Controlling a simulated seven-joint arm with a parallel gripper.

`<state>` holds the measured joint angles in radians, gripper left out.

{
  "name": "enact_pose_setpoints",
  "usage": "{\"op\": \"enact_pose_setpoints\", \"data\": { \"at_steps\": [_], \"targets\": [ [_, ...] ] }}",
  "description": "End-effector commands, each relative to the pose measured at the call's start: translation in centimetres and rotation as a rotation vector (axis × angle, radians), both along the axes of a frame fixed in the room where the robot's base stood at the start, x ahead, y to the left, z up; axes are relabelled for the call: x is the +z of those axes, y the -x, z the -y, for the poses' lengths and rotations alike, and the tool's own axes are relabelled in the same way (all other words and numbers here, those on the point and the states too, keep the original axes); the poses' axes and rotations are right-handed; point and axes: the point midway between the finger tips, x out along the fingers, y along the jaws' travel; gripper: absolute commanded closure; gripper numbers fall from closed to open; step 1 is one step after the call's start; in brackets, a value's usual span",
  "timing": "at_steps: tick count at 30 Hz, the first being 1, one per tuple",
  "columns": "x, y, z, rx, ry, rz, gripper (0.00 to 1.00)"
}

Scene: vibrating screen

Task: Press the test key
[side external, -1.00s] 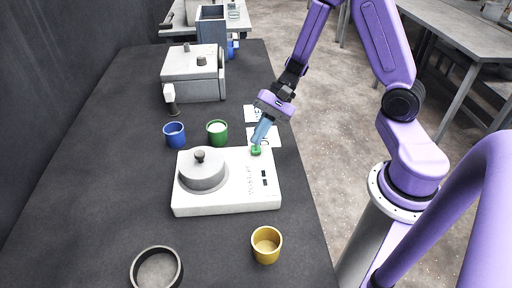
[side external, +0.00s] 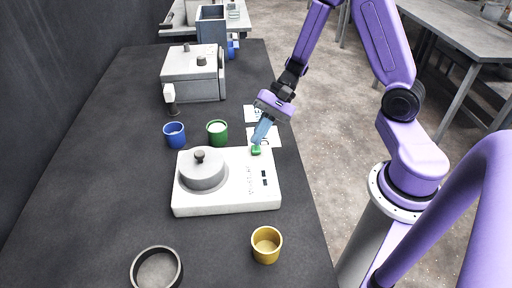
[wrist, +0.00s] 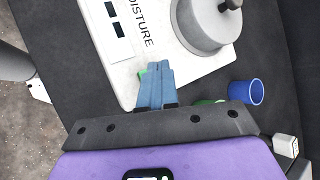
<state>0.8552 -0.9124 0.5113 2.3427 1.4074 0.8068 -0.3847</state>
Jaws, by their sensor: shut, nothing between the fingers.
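The white device (side external: 225,201) lies on the dark table, with a round grey lidded chamber (side external: 203,175) on its left part. A green key (side external: 256,151) sits at its back right corner. My gripper (side external: 257,143) is shut and empty, tilted, with its blue fingertips right at the green key. In the wrist view, the shut fingers (wrist: 158,68) cover most of the green key (wrist: 142,73), so I cannot tell whether it is pressed down. Two dark switches or windows (wrist: 114,20) show on the device's face beside printed lettering.
A green cup (side external: 217,133) and a blue cup (side external: 174,135) stand behind the device. A yellow cup (side external: 266,246) and a dark round dish (side external: 157,270) are in front. A grey machine (side external: 193,77) stands farther back. Paper cards (side external: 268,137) lie behind the key.

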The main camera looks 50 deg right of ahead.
Motion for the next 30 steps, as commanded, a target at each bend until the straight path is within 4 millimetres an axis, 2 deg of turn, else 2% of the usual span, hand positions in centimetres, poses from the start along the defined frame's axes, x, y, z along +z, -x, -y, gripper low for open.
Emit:
{"op": "enact_pose_setpoints", "data": {
  "at_steps": [12, 30],
  "targets": [
    [-0.8, 0.0, 0.0, 0.0, 0.0, -0.002, 1.0],
    [-1.1, 0.0, 0.0, 0.0, 0.0, 0.0, 1.0]
  ]
}}
